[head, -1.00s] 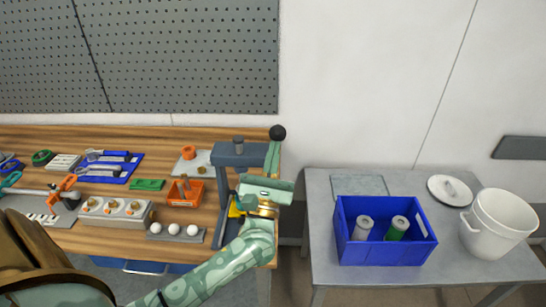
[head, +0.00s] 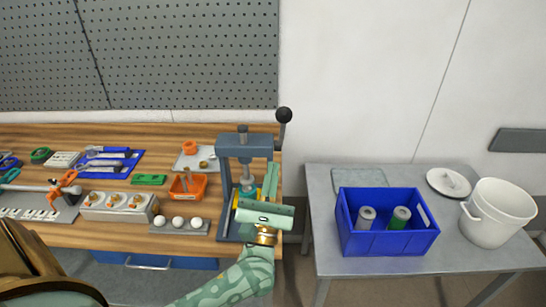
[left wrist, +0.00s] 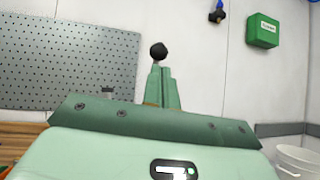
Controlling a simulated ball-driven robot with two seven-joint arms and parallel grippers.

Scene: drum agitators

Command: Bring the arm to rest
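My left gripper (head: 271,166) is in front of the right side of a grey bench press (head: 247,147), with its fingers pointing up. Its fingers lie side by side with no clear gap in the left wrist view (left wrist: 162,88), and I see nothing between them. The press lever's black ball knob (head: 284,115) stands above and beyond the fingertips, apart from them in the head view. The knob also shows just above the fingers in the left wrist view (left wrist: 158,50). The gripper body hides part of the press. My right gripper is not in view.
The wooden workbench (head: 130,228) holds an orange bin (head: 188,187), several white balls (head: 178,222) and tools left of the press. On the right, a grey table (head: 330,268) carries a blue crate (head: 390,243) with two cylinders and a white bucket (head: 495,212).

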